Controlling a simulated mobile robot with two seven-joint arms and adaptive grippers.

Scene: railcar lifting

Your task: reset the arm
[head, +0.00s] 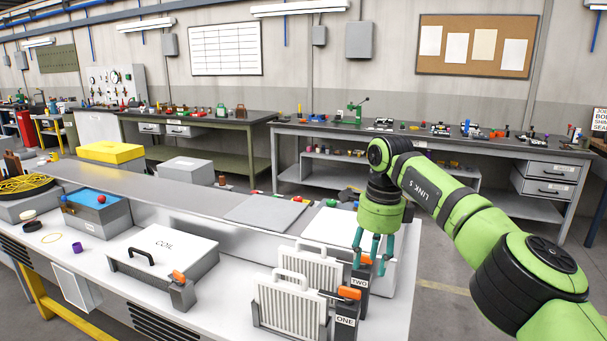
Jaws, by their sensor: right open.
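My right arm is green and black and comes in from the right. Its gripper (368,254) points down over the right end of the near bench, with its teal fingers apart. No held object shows between the fingers. The gripper is just behind the block labelled TWO (358,284), which has an orange handle partly covered by the fingers. I cannot tell whether the fingers touch it. My left gripper is not in view.
The near bench (236,283) carries two white ribbed panels (291,303), a block labelled ONE (345,318), a box labelled COIL (165,243) and a blue-topped box (97,210). A long workbench (450,142) stands behind. Floor is clear between them.

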